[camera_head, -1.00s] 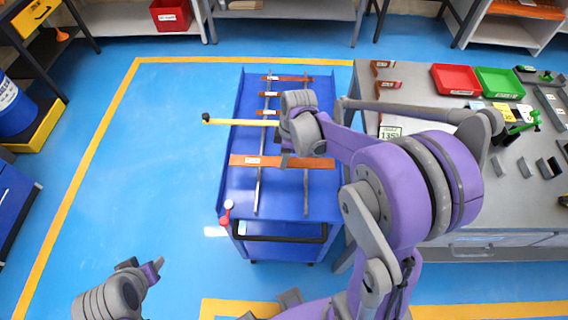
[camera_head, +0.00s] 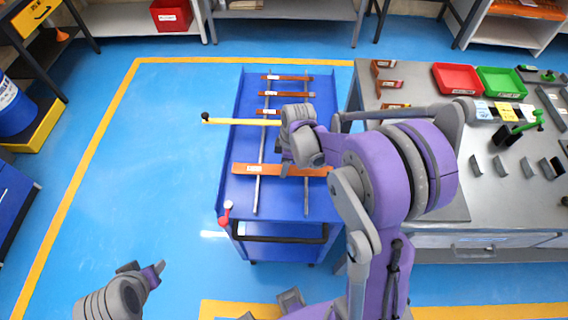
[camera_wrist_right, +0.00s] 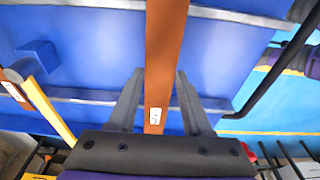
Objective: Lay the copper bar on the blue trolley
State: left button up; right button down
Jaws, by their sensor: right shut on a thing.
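The copper bar (camera_head: 272,171) is a flat orange-brown strip with a white label, lying crosswise over the front part of the blue trolley (camera_head: 283,205). My right gripper (camera_head: 288,164) is over the trolley, shut on this bar. In the right wrist view the bar (camera_wrist_right: 164,50) runs between the two fingers (camera_wrist_right: 158,90), its label near the palm. It crosses above the grey rails; I cannot tell whether it touches them. My left gripper (camera_head: 146,271) is at the lower left over the floor, away from the trolley; its jaw opening is unclear.
Shorter copper bars (camera_head: 287,78) lie across the rails farther back on the trolley. A yellow rod (camera_head: 235,122) with a black knob sticks out left over the trolley's edge. The grey bench (camera_head: 430,115) at right carries red and green trays. Floor at left is clear.

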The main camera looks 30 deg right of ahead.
aim_at(290, 170)
jog(key=shift+c, duration=1.7)
grip_release()
jog(key=shift+r, duration=0.25)
notch_tip(290, 170, up, 12)
jog(key=d+p, duration=0.1)
jog(key=p, duration=0.1)
pick_arm(q)
jog(key=shift+w+r, duration=0.25)
jog(key=shift+r, duration=0.4)
jog(key=shift+w+r, duration=0.25)
jog(key=shift+r, duration=0.4)
pick_arm(e)
jog(key=s+a+m+t+h, duration=0.1)
jog(key=s+a+m+t, duration=0.3)
jog(key=s+a+m, duration=0.4)
jog(key=shift+s+r+m+t+h, duration=0.35)
jog(key=shift+s+m, duration=1.45)
jog(key=shift+s, duration=1.25)
